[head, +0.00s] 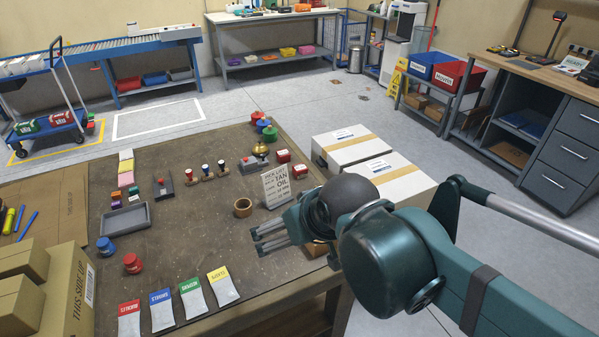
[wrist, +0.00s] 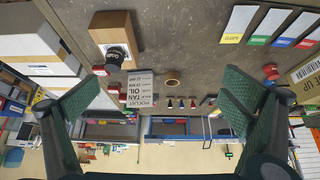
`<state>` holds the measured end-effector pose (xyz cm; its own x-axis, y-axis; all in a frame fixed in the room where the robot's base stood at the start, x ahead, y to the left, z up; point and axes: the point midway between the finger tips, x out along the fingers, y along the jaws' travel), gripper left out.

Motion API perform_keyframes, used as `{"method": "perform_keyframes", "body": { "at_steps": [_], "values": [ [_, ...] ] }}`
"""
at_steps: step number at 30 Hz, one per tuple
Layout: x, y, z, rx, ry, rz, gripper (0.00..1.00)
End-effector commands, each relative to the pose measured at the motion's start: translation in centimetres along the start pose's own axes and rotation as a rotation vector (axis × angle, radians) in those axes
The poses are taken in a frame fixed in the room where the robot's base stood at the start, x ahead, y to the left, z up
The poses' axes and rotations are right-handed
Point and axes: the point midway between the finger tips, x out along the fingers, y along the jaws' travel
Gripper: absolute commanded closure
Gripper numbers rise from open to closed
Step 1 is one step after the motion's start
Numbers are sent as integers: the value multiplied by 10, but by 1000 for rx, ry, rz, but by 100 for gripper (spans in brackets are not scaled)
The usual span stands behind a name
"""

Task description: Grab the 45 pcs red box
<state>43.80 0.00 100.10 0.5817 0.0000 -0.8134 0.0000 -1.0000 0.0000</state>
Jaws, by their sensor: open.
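Two small red boxes lie on the brown table near its right edge, behind the sign: one (head: 282,156) and a nearer one (head: 299,171). Their print is too small to read, so I cannot tell which is the 45 pcs box. Small red shapes (wrist: 113,89) beside the sign in the wrist view seem to be these boxes. My gripper (head: 268,238) is over the right part of the table, nearer the camera than the red boxes. In the wrist view my gripper (wrist: 165,97) has its fingers wide apart with nothing between them.
A pick list sign (head: 276,186) stands in front of the red boxes. A tape roll (head: 243,208) and a brass bell (head: 260,150) are nearby. White cartons (head: 349,146) stand beyond the right edge.

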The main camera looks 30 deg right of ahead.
Motion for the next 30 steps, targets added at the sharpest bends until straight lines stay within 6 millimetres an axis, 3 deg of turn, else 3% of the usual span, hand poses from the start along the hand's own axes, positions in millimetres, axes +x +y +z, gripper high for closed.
{"method": "perform_keyframes", "body": {
  "at_steps": [2, 14, 30],
  "values": [
    [0, 0, 0, 0, 0, 0, 0],
    [0, 0, 0, 0, 0, 0, 51],
    [-10, 0, -7, 0, 0, 0, 52]
  ]
}}
